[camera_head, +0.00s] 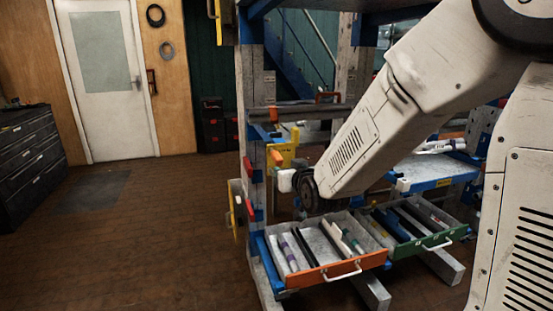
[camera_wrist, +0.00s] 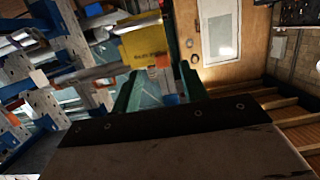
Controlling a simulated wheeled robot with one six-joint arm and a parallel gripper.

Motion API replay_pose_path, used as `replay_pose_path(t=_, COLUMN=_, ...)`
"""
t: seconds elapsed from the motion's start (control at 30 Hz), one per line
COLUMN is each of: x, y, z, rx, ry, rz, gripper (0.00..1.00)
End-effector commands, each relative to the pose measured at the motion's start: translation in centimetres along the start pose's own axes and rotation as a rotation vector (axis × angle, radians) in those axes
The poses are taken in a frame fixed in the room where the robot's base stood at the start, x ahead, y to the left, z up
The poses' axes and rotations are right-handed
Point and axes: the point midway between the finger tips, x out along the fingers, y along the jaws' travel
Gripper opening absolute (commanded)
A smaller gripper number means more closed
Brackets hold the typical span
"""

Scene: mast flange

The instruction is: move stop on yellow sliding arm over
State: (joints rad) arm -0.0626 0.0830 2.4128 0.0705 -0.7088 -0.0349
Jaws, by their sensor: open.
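In the wrist view a yellow plate (camera_wrist: 142,42) with dark lettering lies just beyond my gripper (camera_wrist: 159,74). I take it for the yellow sliding arm. A small orange block (camera_wrist: 162,61) sits at its lower right edge, between the lines of my two green fingers; it may be the stop. My fingers are spread and nothing is clamped between them. In the head view the yellow piece (camera_head: 286,152) shows on the rack beside an orange block (camera_head: 276,157), just above my wrist. My fingers cannot be made out there. Whether they touch the block cannot be told.
An open orange-fronted drawer (camera_head: 330,273) and a green-fronted drawer (camera_head: 432,243) hold tools below my wrist. A grey post (camera_head: 252,130) with blue fittings stands left of my wrist. A dark cabinet (camera_head: 30,150) stands far left.

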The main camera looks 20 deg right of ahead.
Motion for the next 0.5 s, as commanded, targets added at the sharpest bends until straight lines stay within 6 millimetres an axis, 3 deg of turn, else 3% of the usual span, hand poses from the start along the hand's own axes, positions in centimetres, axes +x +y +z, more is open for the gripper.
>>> replay_pose_path(t=0.2, x=2.3, y=-0.3, z=-0.1, rx=-0.006, ry=0.182, rz=0.012, gripper=0.44)
replay_pose_path(t=0.37, x=3.2, y=-0.3, z=-0.4, rx=-0.007, ry=0.219, rz=0.014, gripper=0.44)
replay_pose_path(t=0.5, x=5.3, y=-0.2, z=-0.9, rx=-0.007, ry=0.219, rz=0.015, gripper=0.44)
